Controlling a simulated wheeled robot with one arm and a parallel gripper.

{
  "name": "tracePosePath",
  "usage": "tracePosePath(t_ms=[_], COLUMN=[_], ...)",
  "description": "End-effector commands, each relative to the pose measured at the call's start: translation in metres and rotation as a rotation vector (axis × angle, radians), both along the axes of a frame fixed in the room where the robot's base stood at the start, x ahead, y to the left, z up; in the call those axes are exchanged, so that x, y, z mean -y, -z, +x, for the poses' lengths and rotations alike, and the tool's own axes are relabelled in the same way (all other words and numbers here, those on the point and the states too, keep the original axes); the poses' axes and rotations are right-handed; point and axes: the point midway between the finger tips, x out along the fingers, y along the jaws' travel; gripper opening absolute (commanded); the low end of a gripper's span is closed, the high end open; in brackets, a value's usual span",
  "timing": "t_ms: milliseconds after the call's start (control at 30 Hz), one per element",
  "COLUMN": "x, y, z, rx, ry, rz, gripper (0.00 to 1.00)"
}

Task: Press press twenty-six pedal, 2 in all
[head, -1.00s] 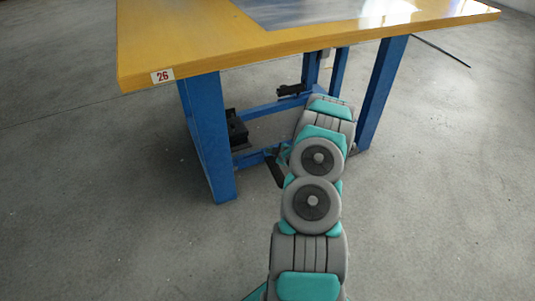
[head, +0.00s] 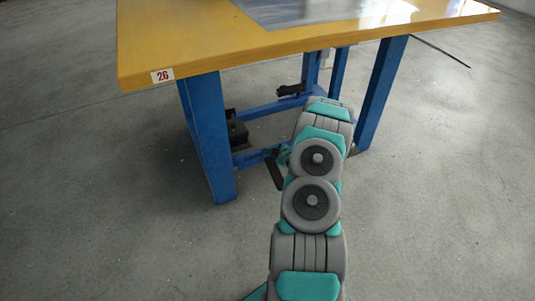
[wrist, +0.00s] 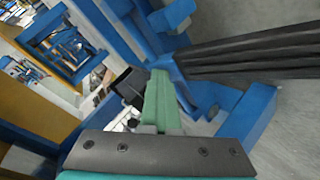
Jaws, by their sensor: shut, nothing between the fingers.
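The press twenty-six table (head: 200,45) has a yellow top with a white "26" label (head: 162,76) at its front corner. Its dark pedal (head: 274,173) shows below the table, left of my arm, sticking out from the blue lower frame. In the wrist view, the ridged dark pedal (wrist: 255,52) reaches in from the right. My gripper (wrist: 161,76) is shut and empty, its green fingers pointing at the blue frame by the pedal's inner end. I cannot tell whether they touch. In the head view my arm hides most of the gripper.
Blue table legs (head: 210,140) stand left and right of the pedal, joined by blue crossbars (head: 272,107). A black box (head: 237,130) sits by the left leg. Grey floor (head: 90,200) is clear in front and to the left.

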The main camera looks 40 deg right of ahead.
Motion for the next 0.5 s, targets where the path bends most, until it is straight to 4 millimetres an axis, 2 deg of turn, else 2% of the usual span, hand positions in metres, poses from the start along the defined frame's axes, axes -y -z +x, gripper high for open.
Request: tracePosePath(t_ms=[33, 500], x=[-0.0022, -0.0031], y=[0.0079, 0.0153], z=[-0.0030, -0.0032], rx=[-0.013, -0.017], ry=[0.000, 0.000], rz=[0.005, 0.008], gripper=[0.00, 0.00])
